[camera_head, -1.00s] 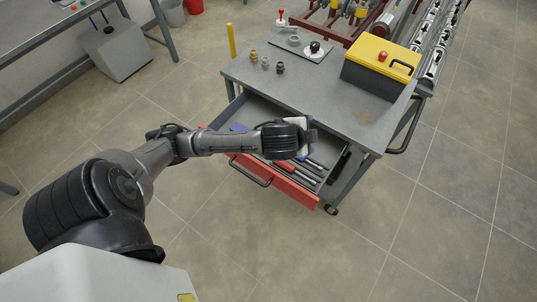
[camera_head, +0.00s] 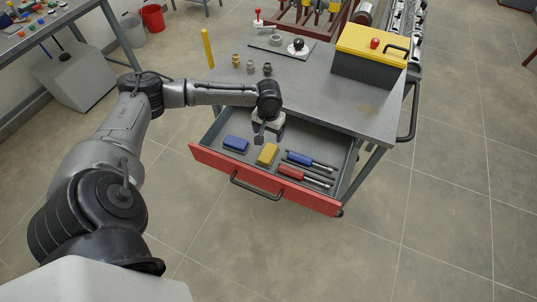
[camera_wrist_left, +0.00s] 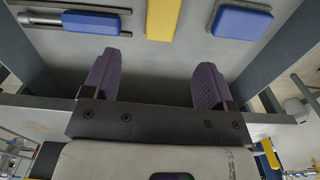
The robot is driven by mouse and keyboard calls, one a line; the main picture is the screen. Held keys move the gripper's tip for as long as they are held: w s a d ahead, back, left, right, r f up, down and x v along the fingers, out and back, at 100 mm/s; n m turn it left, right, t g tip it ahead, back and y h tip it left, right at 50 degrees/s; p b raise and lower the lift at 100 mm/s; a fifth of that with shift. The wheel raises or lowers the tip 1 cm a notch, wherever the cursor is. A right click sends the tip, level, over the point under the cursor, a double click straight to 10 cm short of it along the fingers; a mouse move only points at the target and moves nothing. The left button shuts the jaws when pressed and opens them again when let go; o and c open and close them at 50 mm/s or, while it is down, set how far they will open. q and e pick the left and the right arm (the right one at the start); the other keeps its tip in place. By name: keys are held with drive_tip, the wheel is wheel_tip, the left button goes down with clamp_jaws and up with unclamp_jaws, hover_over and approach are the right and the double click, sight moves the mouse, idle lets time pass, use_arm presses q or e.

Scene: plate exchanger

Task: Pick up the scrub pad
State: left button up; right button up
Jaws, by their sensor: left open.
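The open drawer holds two pad-like blocks, and I cannot tell for certain which is the scrub pad. The blue block (camera_head: 236,144) lies at the left and the yellow block (camera_head: 267,154) lies right of it. My left gripper (camera_head: 259,138) is above the drawer's back part, close to the yellow block. In the wrist view its purple-padded fingers (camera_wrist_left: 155,78) are apart with nothing between them.
The drawer (camera_head: 282,195) has a red front and black handle, under a grey cart top (camera_head: 300,90). A blue-handled tool (camera_head: 303,158) and a red-handled tool (camera_head: 292,173) lie at its right. A yellow-lidded toolbox (camera_head: 372,50) and small fittings stand on the cart.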

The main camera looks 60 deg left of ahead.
use_arm(q)
drive_tip(key=b, duration=0.2)
hover_over(268, 152)
drive_tip(key=shift+n, duration=0.3)
wheel_tip(268, 152, down, 7)
drive_tip(key=shift+s+d+f, duration=0.15)
drive_tip(key=shift+f, duration=0.7)
drive_tip(key=shift+f+b, duration=1.25)
drive_tip(key=shift+f, duration=1.3)
drive_tip(key=shift+c, duration=0.3)
drive_tip(key=c, duration=0.7)
drive_tip(key=shift+r, duration=0.15)
